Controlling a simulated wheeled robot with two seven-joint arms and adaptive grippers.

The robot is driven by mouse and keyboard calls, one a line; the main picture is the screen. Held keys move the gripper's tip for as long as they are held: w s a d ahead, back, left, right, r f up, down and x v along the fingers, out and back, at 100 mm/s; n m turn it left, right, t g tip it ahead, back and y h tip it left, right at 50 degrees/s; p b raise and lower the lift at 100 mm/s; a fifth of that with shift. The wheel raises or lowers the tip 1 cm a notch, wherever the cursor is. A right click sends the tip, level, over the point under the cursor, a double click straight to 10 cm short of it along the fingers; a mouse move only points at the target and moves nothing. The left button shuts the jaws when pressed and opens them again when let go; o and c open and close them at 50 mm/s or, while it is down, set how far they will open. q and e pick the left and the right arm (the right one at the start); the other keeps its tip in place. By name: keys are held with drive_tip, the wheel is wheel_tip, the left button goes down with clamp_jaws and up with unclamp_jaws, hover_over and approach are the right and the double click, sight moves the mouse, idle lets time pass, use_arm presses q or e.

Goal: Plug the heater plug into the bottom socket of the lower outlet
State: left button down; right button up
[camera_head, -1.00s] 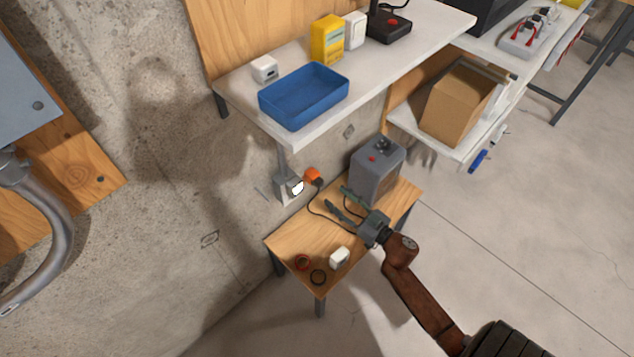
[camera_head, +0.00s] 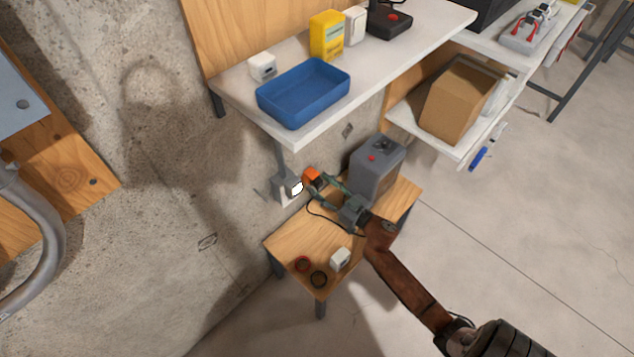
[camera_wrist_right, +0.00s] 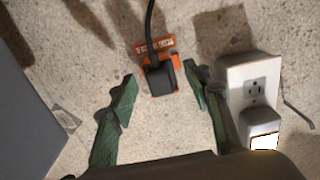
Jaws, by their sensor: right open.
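The heater plug (camera_wrist_right: 160,77) is black with a black cord. It sits at an orange holder (camera_head: 312,176) on the concrete wall. My right gripper (camera_head: 325,188) is open, its green fingers on either side of the plug in the right wrist view, with gaps showing to both. The lower outlet (camera_wrist_right: 235,75) is a white box beside the plug, left of it in the head view. One bare socket (camera_wrist_right: 255,88) shows there; a white device with a lit face (camera_wrist_right: 262,130) covers the other position. My left gripper is not seen.
The grey heater (camera_head: 376,170) stands on a small wooden table (camera_head: 305,237), right of my gripper. A white block (camera_head: 340,258) and two rings lie there. A white shelf (camera_head: 400,45) with a blue tray (camera_head: 303,93) overhangs the outlet.

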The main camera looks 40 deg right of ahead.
drive_tip(key=shift+r+p, duration=0.1)
drive_tip(key=shift+p, duration=0.2)
idle(0.4)
idle(0.5)
drive_tip(key=shift+p, duration=0.3)
drive_tip(key=shift+c, duration=0.5)
clamp_jaws()
idle(0.4)
drive_tip(key=shift+s, duration=0.15)
drive_tip(key=shift+s+d+p, duration=0.15)
drive_tip(key=shift+s+p, duration=0.5)
drive_tip(key=shift+s, duration=0.8)
drive_tip(key=shift+s+d+p, duration=0.1)
drive_tip(key=shift+s+p, duration=0.5)
drive_tip(key=shift+s, duration=0.8)
